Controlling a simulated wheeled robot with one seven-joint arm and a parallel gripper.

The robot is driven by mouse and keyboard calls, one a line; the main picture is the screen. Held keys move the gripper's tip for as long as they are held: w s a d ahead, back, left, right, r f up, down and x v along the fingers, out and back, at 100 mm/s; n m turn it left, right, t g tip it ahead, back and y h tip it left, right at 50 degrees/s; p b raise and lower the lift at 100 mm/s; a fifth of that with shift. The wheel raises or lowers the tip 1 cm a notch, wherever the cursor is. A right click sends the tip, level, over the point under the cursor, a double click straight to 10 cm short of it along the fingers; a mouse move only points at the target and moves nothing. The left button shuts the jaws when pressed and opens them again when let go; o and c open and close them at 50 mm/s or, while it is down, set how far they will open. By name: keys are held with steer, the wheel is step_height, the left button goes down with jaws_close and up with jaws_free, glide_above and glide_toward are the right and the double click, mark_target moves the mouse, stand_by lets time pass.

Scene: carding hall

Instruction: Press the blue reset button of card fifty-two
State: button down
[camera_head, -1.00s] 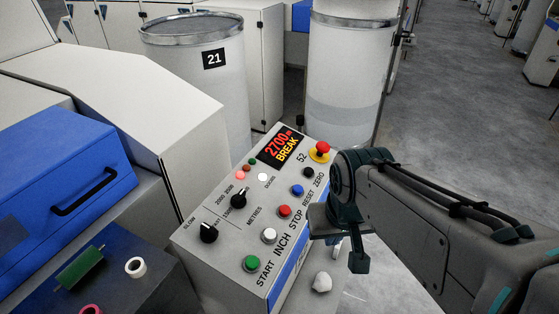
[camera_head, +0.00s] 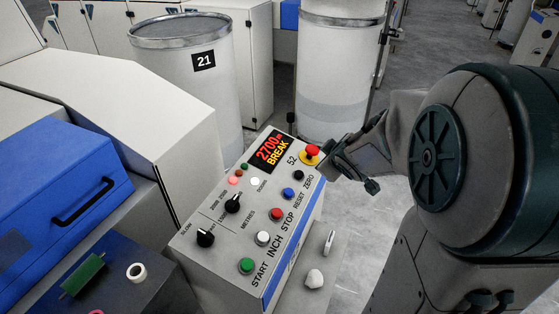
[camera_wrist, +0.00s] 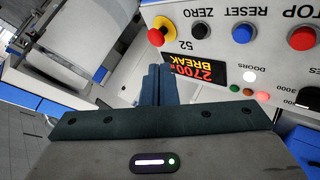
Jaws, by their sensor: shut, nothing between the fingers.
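The control panel of card 52 (camera_head: 205,262) is a grey sloping box, and its red display (camera_head: 272,150) reads 2700 m BREAK. The blue RESET button (camera_head: 288,192) sits between the red STOP button (camera_head: 277,215) and the black ZERO button (camera_head: 299,175). The blue button also shows upside down at the top of the wrist view (camera_wrist: 243,33). My gripper (camera_head: 338,163) is just right of the panel's far end, beside the yellow-collared red mushroom button (camera_head: 312,152). In the wrist view its fingers (camera_wrist: 157,85) are together and empty, apart from the blue button.
White INCH (camera_head: 262,238) and green START (camera_head: 246,266) buttons and two black knobs share the panel. A can marked 21 (camera_head: 190,90) and another white can (camera_head: 338,70) stand behind. A blue box (camera_head: 50,190) is at left.

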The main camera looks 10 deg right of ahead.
mark_target(289, 193)
steer(key=w+a+f+n+y+p, duration=0.1)
steer(key=a+f+n+y+p, duration=0.2)
steer(key=a+n+y, duration=0.3)
steer(key=shift+w+f+n+g+y, duration=0.15)
steer(key=shift+w+n+g+y, duration=0.25)
steer(key=shift+n+y, duration=0.9)
steer(key=shift+a, duration=0.1)
steer(key=f+b, duration=0.2)
steer(key=w+a+f+b, duration=0.1)
steer(key=f+b, duration=0.2)
steer(key=a+f+b, duration=0.1)
steer(key=f+b, duration=0.1)
steer(key=f, duration=0.1)
steer(key=shift+w+f+b, duration=0.15)
steer(key=shift+f+b, duration=0.1)
steer(key=shift+b, duration=0.05)
steer(key=shift+f, duration=0.15)
stand_by(0.8)
steer(key=shift+f, duration=0.25)
